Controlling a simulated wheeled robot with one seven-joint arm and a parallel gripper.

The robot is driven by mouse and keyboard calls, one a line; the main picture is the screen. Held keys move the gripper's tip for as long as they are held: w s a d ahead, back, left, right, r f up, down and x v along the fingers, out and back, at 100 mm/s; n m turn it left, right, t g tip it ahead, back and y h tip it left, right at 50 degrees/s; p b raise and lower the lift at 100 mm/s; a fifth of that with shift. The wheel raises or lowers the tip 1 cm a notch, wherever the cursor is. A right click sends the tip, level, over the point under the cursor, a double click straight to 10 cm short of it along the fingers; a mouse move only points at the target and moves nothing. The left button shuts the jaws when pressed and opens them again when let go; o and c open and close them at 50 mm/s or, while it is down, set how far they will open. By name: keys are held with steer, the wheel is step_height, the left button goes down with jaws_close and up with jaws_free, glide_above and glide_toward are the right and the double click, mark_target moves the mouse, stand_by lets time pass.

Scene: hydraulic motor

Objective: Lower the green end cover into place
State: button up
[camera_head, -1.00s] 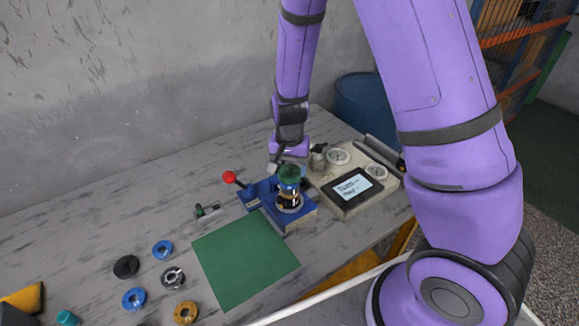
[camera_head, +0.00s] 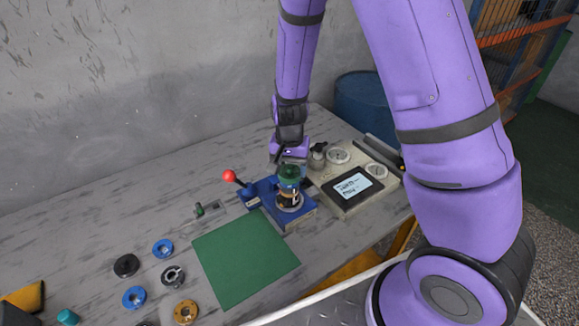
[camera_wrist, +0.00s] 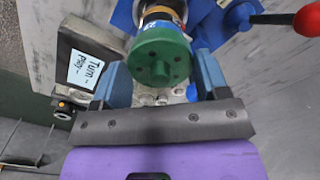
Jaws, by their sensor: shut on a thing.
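The green end cover (camera_head: 289,171) is at the top of the motor stack on the blue fixture (camera_head: 301,217). In the wrist view the green end cover (camera_wrist: 160,55) shows its round face with small holes, between the two fingers. My gripper (camera_wrist: 162,72) is shut on it. Below the cover, the motor stack (camera_head: 290,195) shows blue, dark and orange-gold bands. The wrist view shows a blue band (camera_wrist: 152,27) directly against the cover's edge. Whether the cover is fully seated cannot be told.
A red-knobbed lever (camera_head: 229,176) sticks up left of the fixture. A test unit with a screen (camera_head: 353,187) stands close on the right. A green mat (camera_head: 245,262) lies in front, with several loose rings, one of them orange (camera_head: 185,311), to its left.

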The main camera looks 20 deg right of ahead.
mark_target(290, 167)
steer(key=shift+f, duration=0.5)
stand_by(2.2)
steer(key=o, duration=1.2)
steer(key=shift+o, duration=0.2)
steer(key=shift+r, duration=2.4)
